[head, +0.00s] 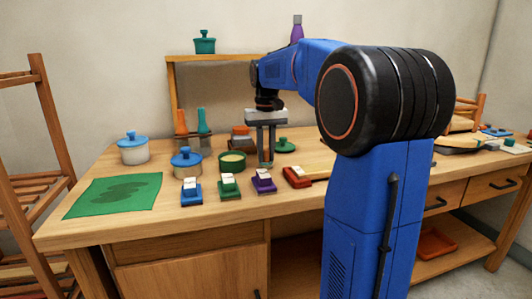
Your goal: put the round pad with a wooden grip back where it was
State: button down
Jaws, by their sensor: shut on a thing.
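My gripper (266,162) is upright, its two grey fingers pointing down over the middle of the bench. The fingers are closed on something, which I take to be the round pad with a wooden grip. It is mostly hidden at the fingertips, and I cannot make out its shape or whether it touches the bench. The fingertips are just right of an open green pot (232,168) with pale contents. A green round lid-like piece with a knob (285,146) lies right of and behind the fingers.
Several small blocks with pale tops stand in front, including a blue one (191,192) and a red one (297,177). Blue-lidded pots (133,151) and a green sheet (114,195) are at left. Two bottles (181,124) stand behind. My arm hides the bench's middle right.

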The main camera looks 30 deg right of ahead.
aim_at(266, 150)
jog(key=c, duration=1.6)
grip_release()
notch_tip(266, 150, up, 12)
jog(key=shift+r, duration=0.1)
jog(key=shift+s, duration=0.1)
